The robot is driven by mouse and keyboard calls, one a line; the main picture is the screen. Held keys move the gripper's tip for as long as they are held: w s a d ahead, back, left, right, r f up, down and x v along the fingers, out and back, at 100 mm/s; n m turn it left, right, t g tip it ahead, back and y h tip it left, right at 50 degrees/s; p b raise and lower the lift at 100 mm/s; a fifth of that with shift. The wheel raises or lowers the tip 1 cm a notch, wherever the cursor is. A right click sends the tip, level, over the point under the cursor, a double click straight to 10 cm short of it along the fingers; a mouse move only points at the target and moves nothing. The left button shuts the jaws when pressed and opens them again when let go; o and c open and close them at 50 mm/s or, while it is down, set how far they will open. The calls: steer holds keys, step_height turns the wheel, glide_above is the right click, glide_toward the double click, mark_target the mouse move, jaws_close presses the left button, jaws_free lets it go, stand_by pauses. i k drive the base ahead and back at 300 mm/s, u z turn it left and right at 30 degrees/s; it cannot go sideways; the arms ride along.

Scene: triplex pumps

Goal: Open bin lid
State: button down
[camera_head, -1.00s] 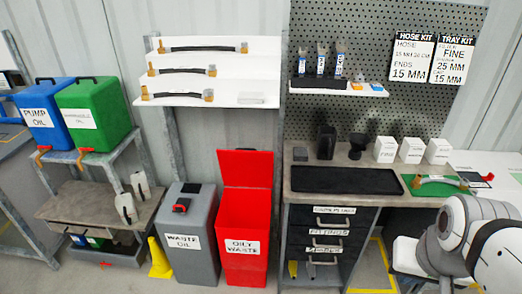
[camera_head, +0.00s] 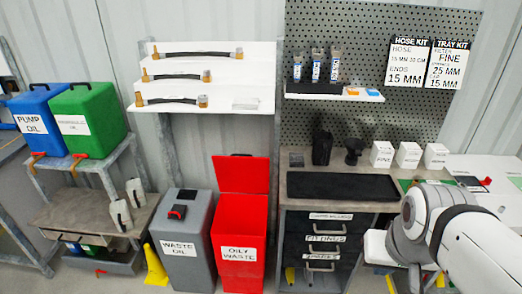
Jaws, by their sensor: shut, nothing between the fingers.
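The red bin (camera_head: 239,232), labelled OILY WASTE, stands on the floor left of the bench, and its red lid (camera_head: 241,174) is raised upright at the back. The grey bin (camera_head: 184,240), labelled WASTE OIL, stands just left of it. Its top is closed, with a small black and red piece (camera_head: 178,211) on it. My white and grey arm reaches in at the lower right, well apart from both bins. My gripper does not show.
The bench (camera_head: 287,190) with labelled drawers stands right of the red bin. A yellow cone (camera_head: 155,264) is left of the grey bin. A rack with blue (camera_head: 38,122) and green (camera_head: 90,121) oil containers is at the left. Floor in front of the bins is mostly out of frame.

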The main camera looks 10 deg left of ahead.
mark_target(246, 174)
steer(key=i, duration=0.9)
